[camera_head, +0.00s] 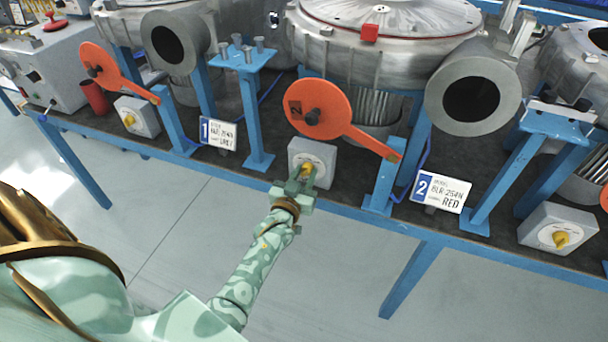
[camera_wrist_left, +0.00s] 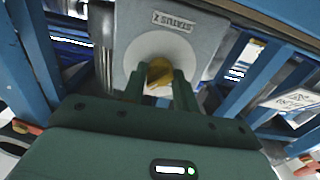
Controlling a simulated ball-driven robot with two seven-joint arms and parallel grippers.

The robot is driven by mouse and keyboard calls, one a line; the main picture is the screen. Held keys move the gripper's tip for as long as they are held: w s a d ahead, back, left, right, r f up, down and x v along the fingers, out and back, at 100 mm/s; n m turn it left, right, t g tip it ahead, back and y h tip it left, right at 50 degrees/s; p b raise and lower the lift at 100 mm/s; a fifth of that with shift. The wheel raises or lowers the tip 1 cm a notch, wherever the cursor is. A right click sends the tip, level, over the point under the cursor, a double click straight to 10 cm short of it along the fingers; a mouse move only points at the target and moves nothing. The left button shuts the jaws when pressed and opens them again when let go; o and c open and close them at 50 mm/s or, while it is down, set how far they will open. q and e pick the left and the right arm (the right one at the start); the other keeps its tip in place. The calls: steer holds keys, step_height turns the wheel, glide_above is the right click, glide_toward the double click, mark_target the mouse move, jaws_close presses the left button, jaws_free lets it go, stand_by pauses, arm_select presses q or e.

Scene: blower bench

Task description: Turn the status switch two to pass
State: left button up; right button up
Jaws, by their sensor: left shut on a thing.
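Status switch two is a light grey box (camera_head: 325,153) with a round white dial and a yellow knob, at the bench's front edge in the middle of the head view. In the left wrist view, the box (camera_wrist_left: 205,50) carries a label that appears upside down and reads as STATUS 2. My left gripper (camera_head: 305,176) is at the front of the box, shut on the yellow knob (camera_wrist_left: 160,71), with a finger on either side. The gripper partly hides the dial, so the knob's setting and the pass mark cannot be read. My right gripper is not in view.
An orange disc with a handle (camera_head: 318,107) stands just behind the switch. Blue posts and the number 2 sign (camera_head: 440,194) are to the right, the number 1 sign (camera_head: 217,133) to the left. Similar switches (camera_head: 137,117) (camera_head: 558,229) sit farther along the bench. Open floor lies in front.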

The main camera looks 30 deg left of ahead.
arm_select(q)
steer(key=shift+f+m, duration=0.15)
steer(key=shift+m, duration=0.15)
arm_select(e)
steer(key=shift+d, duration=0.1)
arm_select(q)
steer(key=o, duration=1)
steer(key=shift+c, duration=0.2)
